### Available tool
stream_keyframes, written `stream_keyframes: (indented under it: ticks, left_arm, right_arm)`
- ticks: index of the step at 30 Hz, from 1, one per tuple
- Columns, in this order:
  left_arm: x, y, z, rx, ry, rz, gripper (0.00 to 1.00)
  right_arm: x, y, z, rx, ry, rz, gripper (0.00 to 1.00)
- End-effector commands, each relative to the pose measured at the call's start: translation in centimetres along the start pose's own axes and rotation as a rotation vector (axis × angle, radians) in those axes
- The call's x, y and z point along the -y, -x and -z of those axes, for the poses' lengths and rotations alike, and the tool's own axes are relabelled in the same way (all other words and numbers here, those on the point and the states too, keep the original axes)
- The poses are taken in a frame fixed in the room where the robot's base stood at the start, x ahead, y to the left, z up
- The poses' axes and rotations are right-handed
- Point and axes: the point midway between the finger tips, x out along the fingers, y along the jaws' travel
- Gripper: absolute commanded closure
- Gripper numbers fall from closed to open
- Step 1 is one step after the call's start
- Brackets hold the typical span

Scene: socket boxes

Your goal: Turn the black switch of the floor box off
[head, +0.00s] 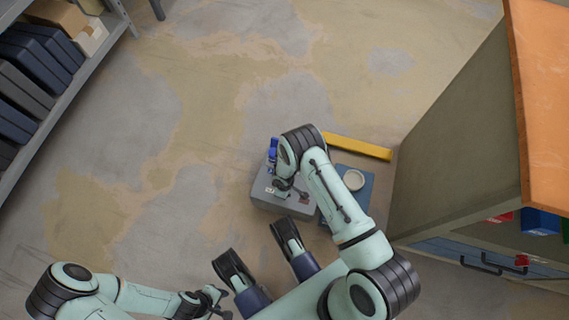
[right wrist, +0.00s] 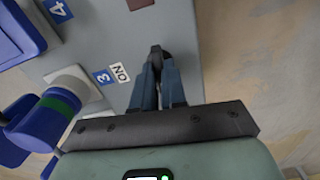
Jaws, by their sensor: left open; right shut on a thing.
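The grey floor box (head: 265,203) stands on the floor at the middle of the head view, partly covered by my right arm. In the right wrist view its grey top (right wrist: 105,35) has number labels 3 and 4 and a label, seen upside down, that seems to read ON. My right gripper (right wrist: 157,75) is shut on the small black switch (right wrist: 155,52) beside that label; the fingers hide most of it. In the head view my right gripper is mostly hidden by its arm, over the box. My left gripper (head: 216,299) is open and empty at the lower left, away from the box.
A blue plug with a green ring (right wrist: 53,113) stands in a socket close by the right gripper. A yellow bar (head: 357,146) and a blue tray (head: 365,194) with a pale round thing lie right of the box. A cabinet (head: 450,140) stands right, shelves (head: 75,95) left.

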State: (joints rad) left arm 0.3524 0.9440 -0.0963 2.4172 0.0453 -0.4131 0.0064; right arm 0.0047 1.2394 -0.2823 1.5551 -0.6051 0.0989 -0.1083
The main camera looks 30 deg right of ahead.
Motion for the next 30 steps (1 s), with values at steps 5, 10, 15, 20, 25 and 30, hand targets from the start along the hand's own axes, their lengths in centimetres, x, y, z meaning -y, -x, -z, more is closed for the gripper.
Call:
stream_keyframes:
  ticks: [5, 10, 15, 20, 25, 30]
  left_arm:
    - [0.07, -0.04, -0.09, 0.003, 0.001, 0.001, 0.57]
    - [0.09, -0.05, -0.12, 0.004, 0.001, 0.002, 0.57]
    - [0.1, -0.06, -0.13, 0.005, 0.001, 0.002, 0.57]
    - [0.09, -0.06, -0.13, 0.004, 0.001, 0.002, 0.57]
    - [0.09, -0.05, -0.12, 0.004, 0.001, 0.002, 0.57]
    - [0.08, -0.05, -0.12, 0.004, 0.001, 0.002, 0.57]
  right_arm:
    - [-0.03, 0.04, -0.02, 0.001, 0.074, 0.0, 1.0]
    - [-0.03, 0.04, -0.03, 0.001, 0.111, 0.0, 1.0]
    - [-0.03, 0.04, -0.03, 0.001, 0.125, 0.0, 1.0]
    - [-0.03, 0.04, -0.03, 0.001, 0.127, 0.0, 1.0]
    - [-0.03, 0.04, -0.03, 0.001, 0.127, 0.0, 0.85]
    - [-0.02, 0.03, -0.02, 0.001, 0.125, 0.0, 0.63]
